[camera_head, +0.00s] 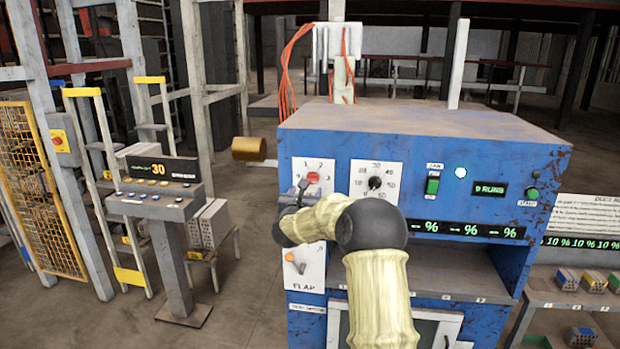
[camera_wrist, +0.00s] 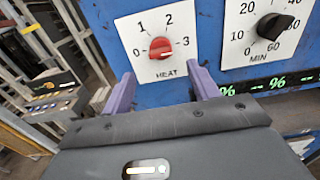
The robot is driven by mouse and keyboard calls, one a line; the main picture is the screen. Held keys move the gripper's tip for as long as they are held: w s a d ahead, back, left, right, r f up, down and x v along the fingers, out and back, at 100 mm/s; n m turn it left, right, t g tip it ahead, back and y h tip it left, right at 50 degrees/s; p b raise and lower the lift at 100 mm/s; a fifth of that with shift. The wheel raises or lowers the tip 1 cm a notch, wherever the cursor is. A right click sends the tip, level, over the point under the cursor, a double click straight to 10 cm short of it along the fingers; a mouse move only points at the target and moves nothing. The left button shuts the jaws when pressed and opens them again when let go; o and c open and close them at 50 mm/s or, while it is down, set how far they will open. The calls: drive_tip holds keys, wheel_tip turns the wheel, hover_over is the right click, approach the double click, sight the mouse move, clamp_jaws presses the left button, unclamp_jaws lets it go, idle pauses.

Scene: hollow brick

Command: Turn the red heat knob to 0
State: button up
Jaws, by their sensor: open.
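The red heat knob (camera_wrist: 161,48) sits on a white plate marked 0, 1, 2, 3 and HEAT. The 0 is at its left and the 3 at its right; I cannot tell for sure which number it points to. In the head view the knob (camera_head: 313,178) is on the upper left of the blue machine's front. My gripper (camera_wrist: 161,76) is open, its two purple fingers spread below and to either side of the knob. Nothing is between the fingers. In the head view my gripper (camera_head: 301,189) is partly hidden by my arm.
The black MIN knob (camera_wrist: 274,26) is on the plate to the right. The blue machine (camera_head: 440,130) also has a green switch (camera_head: 432,186) and a FLAP lever (camera_head: 296,262) below the heat plate. A console (camera_head: 155,205) stands left.

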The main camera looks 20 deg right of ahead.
sight(311, 181)
drive_tip(key=shift+p+x, duration=1.75)
drive_tip(key=shift+x, duration=1.9)
drive_tip(key=shift+d+f, duration=0.1)
drive_tip(key=shift+d, duration=0.05)
drive_tip(key=c, duration=1)
